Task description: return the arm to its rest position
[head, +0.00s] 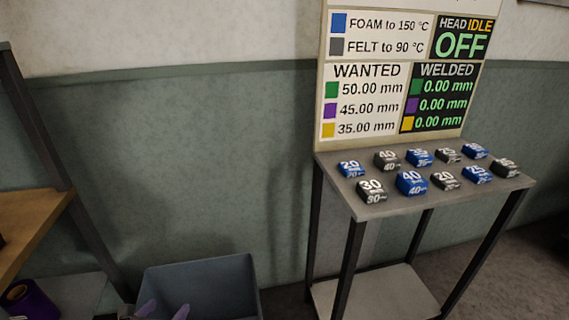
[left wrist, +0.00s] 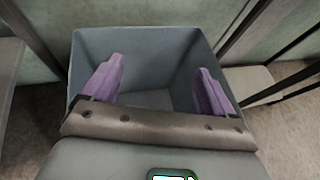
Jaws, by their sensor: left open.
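My left gripper (head: 164,311) shows only as two purple fingertips at the bottom edge of the head view. In the left wrist view, its two purple fingers (left wrist: 158,78) stand wide apart with nothing between them. They are over a grey bin (head: 215,288), whose walls (left wrist: 86,55) surround them in that picture. The part of the bin floor visible between the fingers looks bare. I cannot tell how far the fingertips are above the bin floor. My right gripper is not in view.
A stand (head: 392,205) at right holds several numbered blue and dark grey blocks. Behind it a board (head: 390,55) reads HEAD IDLE OFF, with welded values at 0.00 mm. A wooden tabletop (head: 32,222) is at left, with a dark purple roll (head: 36,300) below it.

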